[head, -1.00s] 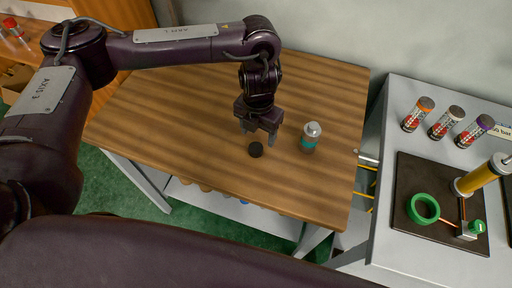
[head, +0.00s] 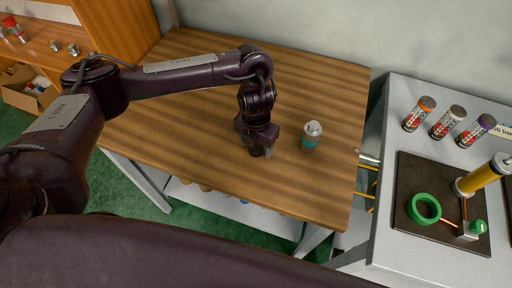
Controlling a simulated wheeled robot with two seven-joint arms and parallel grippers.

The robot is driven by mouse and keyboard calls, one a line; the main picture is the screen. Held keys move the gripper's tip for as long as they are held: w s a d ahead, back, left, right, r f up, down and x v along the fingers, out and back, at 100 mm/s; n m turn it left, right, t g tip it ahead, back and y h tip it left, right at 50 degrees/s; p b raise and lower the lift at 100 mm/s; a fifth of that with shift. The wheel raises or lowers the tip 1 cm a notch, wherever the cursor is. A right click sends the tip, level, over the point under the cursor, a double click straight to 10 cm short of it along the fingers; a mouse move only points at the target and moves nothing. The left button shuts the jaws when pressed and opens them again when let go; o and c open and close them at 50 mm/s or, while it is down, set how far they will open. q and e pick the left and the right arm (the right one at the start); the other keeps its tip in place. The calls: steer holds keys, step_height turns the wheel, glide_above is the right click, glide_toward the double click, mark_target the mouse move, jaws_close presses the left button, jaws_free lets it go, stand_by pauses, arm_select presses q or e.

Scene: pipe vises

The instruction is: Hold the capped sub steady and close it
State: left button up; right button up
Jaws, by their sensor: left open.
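A small cylinder with a silver top and a teal band (head: 309,139), which I take for the sub, stands upright on the wooden table (head: 200,120). My left gripper (head: 261,153) points down just left of it, apart from it, low over the table. It is open. The small black round cap is hidden behind or between its fingers. My right gripper is not in view.
A grey bench (head: 393,120) at right holds several capped clear tubes (head: 446,123) and a dark board (head: 420,219) with a green ring (head: 424,209) and a yellow cylinder (head: 480,178). A shelf (head: 70,60) stands at far left. The table's back is clear.

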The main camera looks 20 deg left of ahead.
mark_target(256, 147)
arm_select(q)
steer(key=c, duration=1.1)
steer(key=shift+o, duration=0.2)
steer(key=shift+r, duration=0.15)
steer(key=shift+r, duration=0.25)
step_height(256, 147, up, 19)
steer(key=p, duration=0.2)
steer(key=shift+r, duration=0.15)
